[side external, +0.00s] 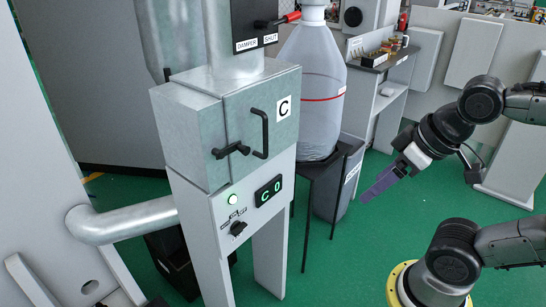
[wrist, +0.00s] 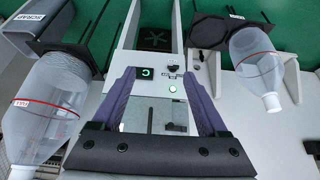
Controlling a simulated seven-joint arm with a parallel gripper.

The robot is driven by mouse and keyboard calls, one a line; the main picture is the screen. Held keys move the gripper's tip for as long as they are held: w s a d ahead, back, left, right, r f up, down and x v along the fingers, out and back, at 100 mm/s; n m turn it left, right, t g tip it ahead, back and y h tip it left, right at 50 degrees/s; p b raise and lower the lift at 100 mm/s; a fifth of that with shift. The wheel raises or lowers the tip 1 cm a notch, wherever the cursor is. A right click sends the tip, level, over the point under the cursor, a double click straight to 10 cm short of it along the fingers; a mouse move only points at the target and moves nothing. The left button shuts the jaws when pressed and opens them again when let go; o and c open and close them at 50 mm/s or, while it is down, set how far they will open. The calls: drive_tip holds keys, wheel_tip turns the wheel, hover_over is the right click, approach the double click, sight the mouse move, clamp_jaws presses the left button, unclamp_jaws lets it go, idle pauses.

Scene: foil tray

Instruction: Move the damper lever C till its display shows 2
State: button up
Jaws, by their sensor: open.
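The damper lever (side external: 289,18) has a red grip and sticks out to the right from a black plate (side external: 256,22) labelled DAMPER and SHUT, cut off by the top edge. It sits on the duct above the grey metal box marked C (side external: 283,108). The display (side external: 269,190) below the box reads C 0 in green; in the wrist view the display (wrist: 145,73) is partly covered by a finger and only the C shows. My gripper (side external: 366,198) has purple fingers, open and empty, well right of the cabinet and lower than the lever. The wrist view also shows its spread fingers (wrist: 160,75).
A green lamp (side external: 232,199) glows beside the display, above a black knob (side external: 238,228). A clear bottle (side external: 312,85) stands on a black frame (side external: 338,165) just behind the lever. Black handles (side external: 264,133) project from the box door.

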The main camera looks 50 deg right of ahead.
drive_tip(key=shift+c, duration=1.1)
drive_tip(key=shift+w, duration=0.1)
drive_tip(key=shift+c, duration=0.2)
drive_tip(key=w+a+r+m+t+y, duration=0.35)
drive_tip(key=w+r+t, duration=0.25)
drive_tip(key=w+r, duration=0.5)
drive_tip(key=w+d+r+m+t+h, duration=0.2)
drive_tip(key=w+r+m+t, duration=0.15)
drive_tip(key=r, duration=0.25)
drive_tip(key=w+d+r+m+t+h, duration=0.2)
drive_tip(key=r+m, duration=0.2)
drive_tip(key=r, duration=0.2)
drive_tip(key=w+d+r+m+g+h, duration=0.1)
drive_tip(key=w+d+m+h, duration=0.2)
drive_tip(key=d+m, duration=0.2)
drive_tip(key=w+d+m+g+h, duration=0.1)
drive_tip(key=w+d+m+h, duration=0.2)
drive_tip(key=d+m, duration=0.25)
drive_tip(key=x, duration=1.4)
drive_tip(key=shift+r+n, duration=0.15)
drive_tip(key=shift+n, duration=0.3)
drive_tip(key=shift+d, duration=0.1)
